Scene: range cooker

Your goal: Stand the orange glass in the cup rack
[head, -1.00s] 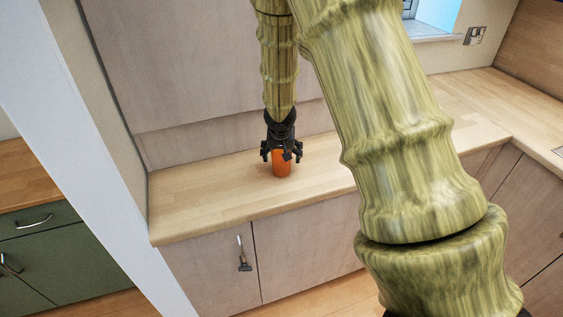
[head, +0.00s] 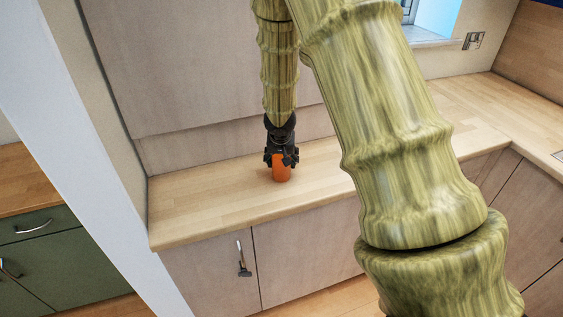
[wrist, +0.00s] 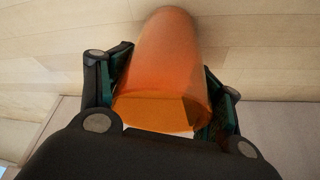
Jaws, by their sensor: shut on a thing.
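The orange glass (head: 281,174) stands upright on the wooden worktop in the head view. My gripper (head: 281,162) has come down over it from above and is shut on it. In the wrist view the orange glass (wrist: 165,70) lies between the two fingers of my gripper (wrist: 165,88), with a finger pad against each side. I cannot tell whether the glass still bears on the worktop. No cup rack shows in either view.
The wooden worktop (head: 205,203) is clear around the glass and runs off to the right. A tall panel stands behind it. A white wall edge (head: 95,150) is on the left. Cupboard doors with a handle (head: 243,258) are below. My arm hides part of the worktop.

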